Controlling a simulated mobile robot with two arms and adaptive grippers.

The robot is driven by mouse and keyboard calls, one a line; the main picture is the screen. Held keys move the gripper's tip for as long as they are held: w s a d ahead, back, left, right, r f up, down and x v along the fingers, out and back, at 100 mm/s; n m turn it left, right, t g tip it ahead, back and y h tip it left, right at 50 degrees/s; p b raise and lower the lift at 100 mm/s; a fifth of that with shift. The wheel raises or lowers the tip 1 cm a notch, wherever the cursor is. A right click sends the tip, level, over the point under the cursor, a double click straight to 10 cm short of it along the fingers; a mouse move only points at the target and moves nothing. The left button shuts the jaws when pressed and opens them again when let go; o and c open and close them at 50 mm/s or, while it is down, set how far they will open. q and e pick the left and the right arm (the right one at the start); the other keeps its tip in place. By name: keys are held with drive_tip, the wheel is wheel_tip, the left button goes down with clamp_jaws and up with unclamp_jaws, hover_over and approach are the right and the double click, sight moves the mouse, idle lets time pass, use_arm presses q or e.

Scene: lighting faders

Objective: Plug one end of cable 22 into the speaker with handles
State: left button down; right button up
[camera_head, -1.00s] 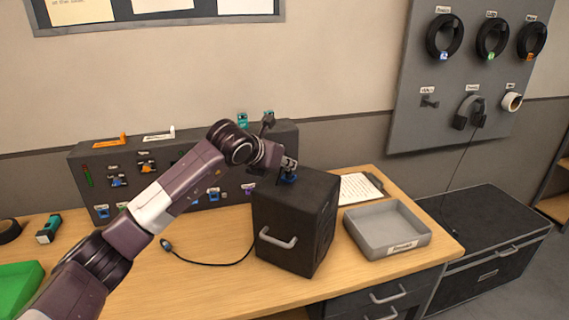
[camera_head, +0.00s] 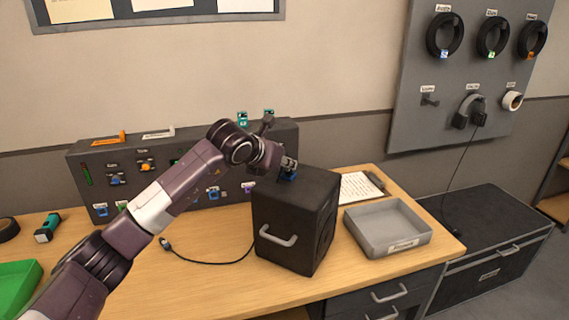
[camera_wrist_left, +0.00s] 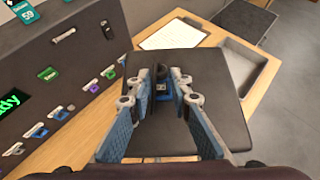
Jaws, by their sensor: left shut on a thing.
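The black speaker (camera_head: 300,208) with a pale handle on its side stands on the wooden table; its top also fills the middle of the left wrist view (camera_wrist_left: 195,119). My left gripper (camera_head: 289,170) is over the speaker's top. It is shut on a small blue and black plug (camera_wrist_left: 161,88), which sits between the fingertips in the left wrist view. I cannot tell whether the plug is seated in a socket. A black cable (camera_head: 205,263) lies on the table left of the speaker, with a loose end (camera_head: 165,243); its other end is hidden by the speaker. My right gripper is not in view.
A dark panel (camera_head: 90,170) with several coloured connectors stands behind, at the left. A grey tray (camera_head: 388,252) and a clipboard (camera_head: 360,187) lie right of the speaker. Coiled cables (camera_head: 445,35) hang on the wall board.

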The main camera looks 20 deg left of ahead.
use_arm(q)
drive_tip(key=c, duration=1.7)
unclamp_jaws()
drive_tip(key=shift+s, duration=0.1)
